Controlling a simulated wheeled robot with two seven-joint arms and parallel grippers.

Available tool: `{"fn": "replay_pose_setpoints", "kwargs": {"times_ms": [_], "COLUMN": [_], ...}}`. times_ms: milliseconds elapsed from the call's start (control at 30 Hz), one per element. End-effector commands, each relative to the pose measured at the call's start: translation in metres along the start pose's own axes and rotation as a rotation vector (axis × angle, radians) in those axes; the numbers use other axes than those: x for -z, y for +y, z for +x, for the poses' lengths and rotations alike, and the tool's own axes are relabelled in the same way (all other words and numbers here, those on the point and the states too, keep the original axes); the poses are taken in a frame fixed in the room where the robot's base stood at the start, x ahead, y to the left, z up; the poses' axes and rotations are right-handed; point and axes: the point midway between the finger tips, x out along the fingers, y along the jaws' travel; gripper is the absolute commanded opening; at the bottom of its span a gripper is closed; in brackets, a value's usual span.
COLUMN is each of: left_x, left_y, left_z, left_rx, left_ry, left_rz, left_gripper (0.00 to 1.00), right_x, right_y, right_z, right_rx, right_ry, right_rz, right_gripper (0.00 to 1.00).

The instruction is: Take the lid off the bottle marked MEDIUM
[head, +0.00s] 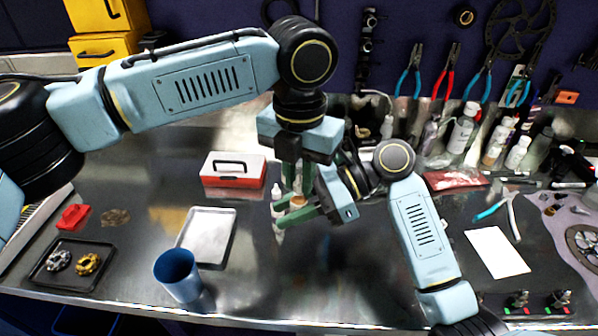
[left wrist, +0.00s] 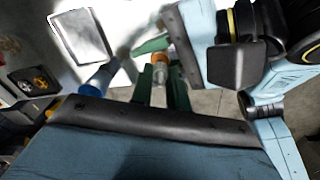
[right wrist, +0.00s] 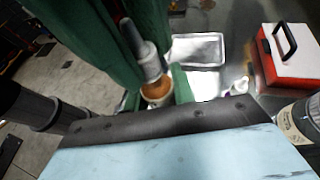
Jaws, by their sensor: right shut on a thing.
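My right gripper (head: 297,211) comes in from the right and is shut on a small bottle with an amber-brown body (right wrist: 157,92) and a grey nozzle-like lid (right wrist: 140,50). The bottle is held above the bench, and its lid points up. The amber part (left wrist: 160,59) and the lid (left wrist: 158,96) also show in the left wrist view. My left gripper (head: 297,180) points down from above. Its green fingers are apart, around or beside the lid; contact cannot be told. No MEDIUM marking is readable on the held bottle.
A white dropper bottle (head: 277,205) stands close left of the grippers. A red-and-white toolbox (head: 233,170), a metal tray (head: 206,236) and a blue cup (head: 178,275) are further left. Several bottles, among them a white one (head: 463,128), stand at the back right. The front middle bench is clear.

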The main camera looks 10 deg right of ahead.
Motion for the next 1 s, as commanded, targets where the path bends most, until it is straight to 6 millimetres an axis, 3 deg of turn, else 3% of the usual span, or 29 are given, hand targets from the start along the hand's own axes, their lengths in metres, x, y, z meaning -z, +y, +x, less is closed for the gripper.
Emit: {"fn": "replay_pose_setpoints", "kwargs": {"times_ms": [100, 267, 567, 833, 867, 1000], "left_x": [0.0000, 0.0000, -0.0001, 0.0000, 0.0000, 0.0000], "left_y": [0.0002, 0.0001, 0.0002, 0.0005, 0.0005, 0.0005], "left_z": [-0.0001, 0.0000, -0.0002, -0.0004, -0.0004, -0.0004], "left_rx": [0.000, 0.000, 0.000, -0.001, -0.001, -0.001], "left_ry": [0.000, 0.000, 0.000, 0.000, 0.000, 0.000], "left_rz": [0.000, -0.018, -0.283, -0.295, -0.294, -0.294], "left_gripper": [0.00, 0.00, 0.00, 0.00, 0.17, 0.35], "right_x": [-0.0002, -0.0001, -0.0001, -0.0001, -0.0001, -0.0001], "right_y": [0.0000, 0.0000, 0.0000, 0.0000, 0.0000, 0.0000], "right_z": [-0.0001, -0.0001, -0.0001, -0.0001, -0.0001, -0.0001], "right_rx": [0.000, 0.000, 0.000, 0.000, 0.000, 0.000], "right_ry": [0.000, 0.000, 0.000, 0.000, 0.000, 0.000], "right_rz": [0.000, 0.000, 0.000, 0.000, 0.000, 0.000], "right_gripper": [0.00, 0.00, 0.00, 0.00, 0.00, 0.00]}}
